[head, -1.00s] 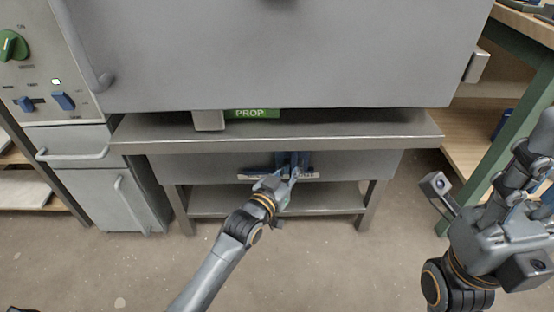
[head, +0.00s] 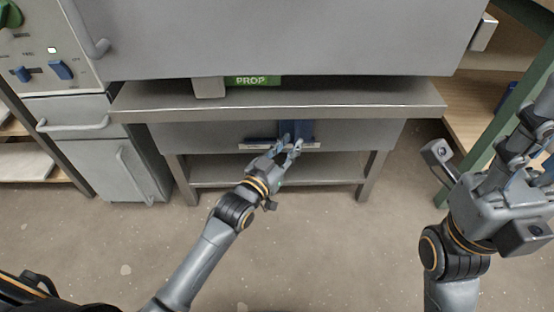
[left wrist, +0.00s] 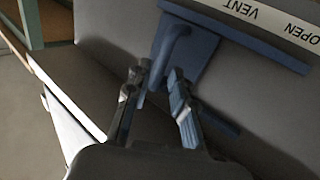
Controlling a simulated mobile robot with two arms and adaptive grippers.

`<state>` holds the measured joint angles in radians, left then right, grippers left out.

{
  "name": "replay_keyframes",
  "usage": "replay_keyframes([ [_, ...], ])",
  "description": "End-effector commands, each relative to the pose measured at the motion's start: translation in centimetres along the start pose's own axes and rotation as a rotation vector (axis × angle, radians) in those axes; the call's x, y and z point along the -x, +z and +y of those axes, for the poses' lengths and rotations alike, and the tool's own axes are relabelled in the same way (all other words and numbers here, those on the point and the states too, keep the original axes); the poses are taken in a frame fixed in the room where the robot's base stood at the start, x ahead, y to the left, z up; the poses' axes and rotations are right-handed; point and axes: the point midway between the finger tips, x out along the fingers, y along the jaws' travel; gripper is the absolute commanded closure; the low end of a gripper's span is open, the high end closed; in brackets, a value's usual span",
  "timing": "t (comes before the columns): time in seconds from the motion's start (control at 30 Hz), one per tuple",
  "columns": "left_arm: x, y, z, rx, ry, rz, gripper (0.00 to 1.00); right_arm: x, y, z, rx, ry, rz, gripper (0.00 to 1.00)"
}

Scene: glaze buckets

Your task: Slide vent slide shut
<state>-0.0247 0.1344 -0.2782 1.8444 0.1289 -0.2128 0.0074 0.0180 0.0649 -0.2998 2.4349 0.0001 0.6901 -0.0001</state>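The vent slide (head: 297,130) is a blue plate on a blue rail under the front edge of the steel bench. In the left wrist view the slide (left wrist: 200,50) has a bent blue handle (left wrist: 170,52), beside a white strip reading VENT and OPEN (left wrist: 270,22). My left gripper (head: 290,147) is in front of the slide. In the left wrist view its fingers (left wrist: 158,80) are apart, with the handle's lower end between or just beyond the tips; I cannot tell whether they touch. My right gripper (head: 530,150) is raised at the right, away from the slide; its finger gap is unclear.
The steel bench (head: 400,110) overhangs the slide, with a lower shelf (head: 320,172) beneath. A grey cabinet (head: 140,170) stands left, a green-framed shelf (head: 480,165) right. The floor in front is clear.

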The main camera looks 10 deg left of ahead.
Motion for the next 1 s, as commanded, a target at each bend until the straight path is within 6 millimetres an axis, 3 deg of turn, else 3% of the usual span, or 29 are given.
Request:
replay_keyframes([
  [0.2, 4.8, 0.1, 0.1, 0.000, 0.001, -0.003, 0.77, 0.0, 0.0, 0.0, 0.000, 0.000, 0.000, 0.60],
  [0.4, 7.3, 0.1, 0.1, 0.000, 0.002, -0.002, 0.77, 0.0, 0.0, 0.0, 0.000, 0.000, -0.001, 0.60],
  [1.0, 7.9, 0.0, 0.1, 0.000, 0.002, 0.000, 0.77, 0.0, 0.0, 0.0, 0.000, 0.000, -0.001, 0.60],
])
